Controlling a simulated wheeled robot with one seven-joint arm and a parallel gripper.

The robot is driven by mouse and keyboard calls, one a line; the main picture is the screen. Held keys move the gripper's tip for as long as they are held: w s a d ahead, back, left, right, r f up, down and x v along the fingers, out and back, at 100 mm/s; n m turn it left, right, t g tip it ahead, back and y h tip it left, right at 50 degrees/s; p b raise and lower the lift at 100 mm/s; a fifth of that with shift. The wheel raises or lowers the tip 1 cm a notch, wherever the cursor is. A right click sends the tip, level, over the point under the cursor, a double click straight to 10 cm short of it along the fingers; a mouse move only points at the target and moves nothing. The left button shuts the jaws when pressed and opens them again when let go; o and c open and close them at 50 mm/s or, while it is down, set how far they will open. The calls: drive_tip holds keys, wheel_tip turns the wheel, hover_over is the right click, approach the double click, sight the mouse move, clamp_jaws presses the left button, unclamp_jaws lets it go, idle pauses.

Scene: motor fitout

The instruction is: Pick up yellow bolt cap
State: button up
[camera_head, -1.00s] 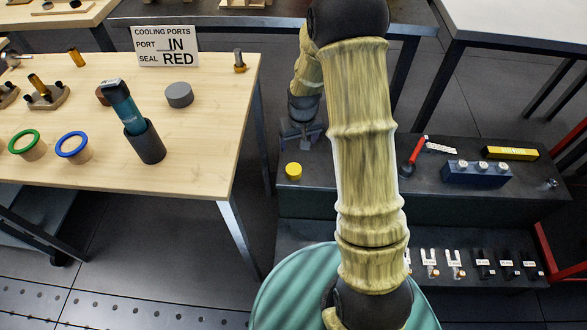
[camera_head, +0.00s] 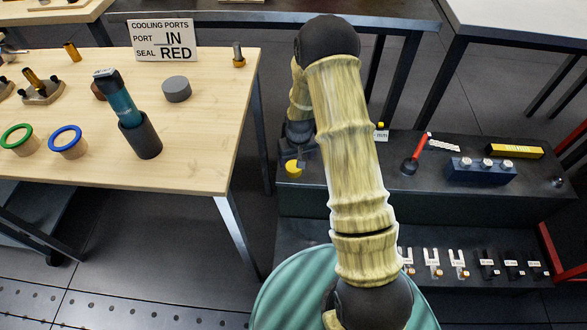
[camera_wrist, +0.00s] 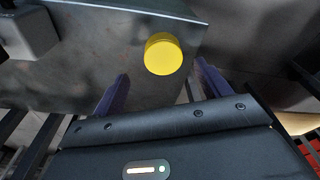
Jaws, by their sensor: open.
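The yellow bolt cap (camera_head: 293,171) is a short round cylinder standing at the left end of the dark bench top. My gripper (camera_head: 300,150) is at the cap in the head view and partly covers its upper side. In the wrist view the cap (camera_wrist: 163,54) shows its round face, just beyond and between the two purple-blue fingertips (camera_wrist: 161,71). The fingers are apart, with nothing held. I cannot tell whether either finger touches the cap.
The dark bench (camera_head: 350,190) also bears a red-handled tool (camera_head: 415,155), a blue block with several pale knobs (camera_head: 481,169) and a yellow box (camera_head: 515,151). A wooden table (camera_head: 190,135) stands to the left. The bench top right around the cap looks clear.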

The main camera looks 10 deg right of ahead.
sight(294, 167)
drive_tip(key=shift+w+a+f+b, duration=0.15)
drive_tip(key=shift+f+b, duration=0.25)
drive_tip(key=shift+f, duration=0.9)
drive_tip(key=shift+w+a+f+b, duration=0.15)
drive_tip(key=shift+f+b, duration=0.2)
drive_tip(key=shift+f, duration=0.9)
drive_tip(key=shift+s, duration=0.1)
drive_tip(key=c, duration=1.1)
